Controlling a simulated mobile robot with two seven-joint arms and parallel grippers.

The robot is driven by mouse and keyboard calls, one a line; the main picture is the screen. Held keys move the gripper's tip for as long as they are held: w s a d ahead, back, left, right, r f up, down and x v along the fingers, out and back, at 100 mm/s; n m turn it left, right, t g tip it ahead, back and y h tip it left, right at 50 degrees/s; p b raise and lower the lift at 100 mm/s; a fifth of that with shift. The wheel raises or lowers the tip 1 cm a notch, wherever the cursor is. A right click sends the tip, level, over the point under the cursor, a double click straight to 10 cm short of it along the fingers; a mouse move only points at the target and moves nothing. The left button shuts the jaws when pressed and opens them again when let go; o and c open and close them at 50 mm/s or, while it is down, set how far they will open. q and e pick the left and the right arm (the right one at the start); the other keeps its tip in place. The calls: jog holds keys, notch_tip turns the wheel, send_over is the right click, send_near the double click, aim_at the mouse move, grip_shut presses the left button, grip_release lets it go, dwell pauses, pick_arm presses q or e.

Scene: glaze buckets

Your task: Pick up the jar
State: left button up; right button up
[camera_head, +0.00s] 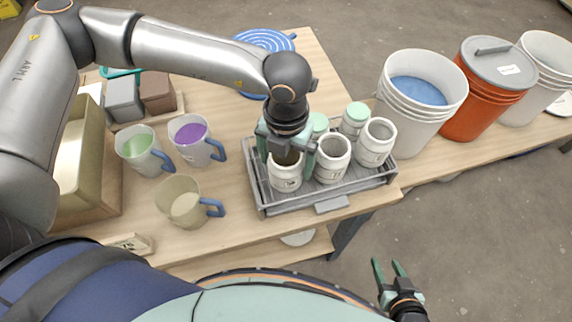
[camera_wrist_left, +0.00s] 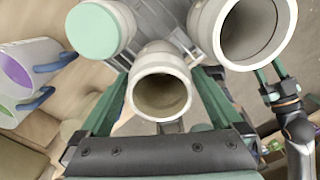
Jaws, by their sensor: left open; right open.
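Several white jars stand in a grey tray (camera_head: 325,205) on the wooden table; two show pale green lids, and open jars (camera_head: 331,165) (camera_head: 374,150) stand in the front row. My left gripper (camera_head: 287,160) points down at the front-left jar (camera_head: 286,182), with its green fingers on either side of it. In the left wrist view this open jar (camera_wrist_left: 160,88) lies between the spread fingers; contact cannot be told. A lidded jar (camera_wrist_left: 94,30) and a larger-looking open jar (camera_wrist_left: 245,30) flank it there. My right gripper (camera_head: 390,272) is open and empty, low over the floor.
Left of the tray stand a green-filled pitcher (camera_head: 143,153), a purple-filled pitcher (camera_head: 197,143) and a beige pitcher (camera_head: 183,206). Right of it stand a white bucket with blue glaze (camera_head: 418,115), a lidded orange bucket (camera_head: 478,105) and another white bucket (camera_head: 535,85).

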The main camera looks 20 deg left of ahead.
pick_arm(q)
jog(key=shift+c, duration=0.4)
jog(key=c, duration=1.4)
